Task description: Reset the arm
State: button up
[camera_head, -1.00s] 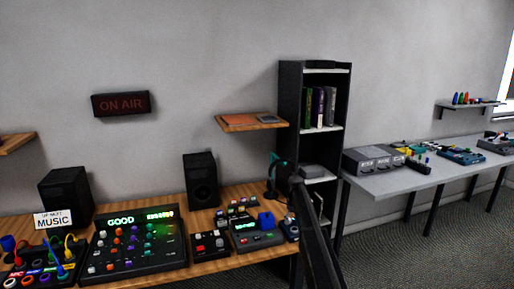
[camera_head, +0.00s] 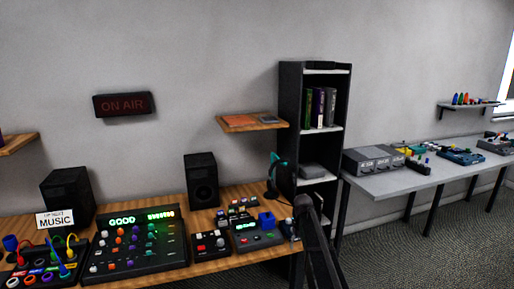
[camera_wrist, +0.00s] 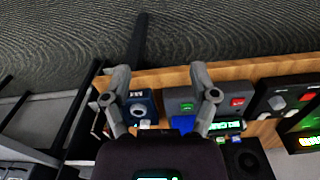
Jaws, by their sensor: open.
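My gripper (camera_wrist: 160,74) shows in the wrist view with its two grey fingers spread wide apart and nothing between them. It hangs over the front edge of the wooden desk (camera_wrist: 165,78), with small devices beyond and between the fingers. In the head view a dark link of my arm (camera_head: 316,245) rises from the bottom edge, right of the wooden desk and in front of the shelf unit. I cannot make out the gripper's fingers in the head view.
The desk carries a mixer (camera_head: 135,245), a cable panel (camera_head: 40,270), two black speakers (camera_head: 202,180) and a blue-knobbed device (camera_head: 267,220). A black shelf unit (camera_head: 288,110) stands behind my arm. A grey table (camera_head: 400,180) with devices lies right. Carpet (camera_head: 400,255) is open.

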jog(key=s+r+m+p, duration=0.1)
jog(key=s+m, duration=0.1)
jog(key=s, duration=2.8)
jog(key=shift+r, duration=0.15)
jog(key=shift+w, duration=0.1)
jog(key=shift+c, duration=1.3)
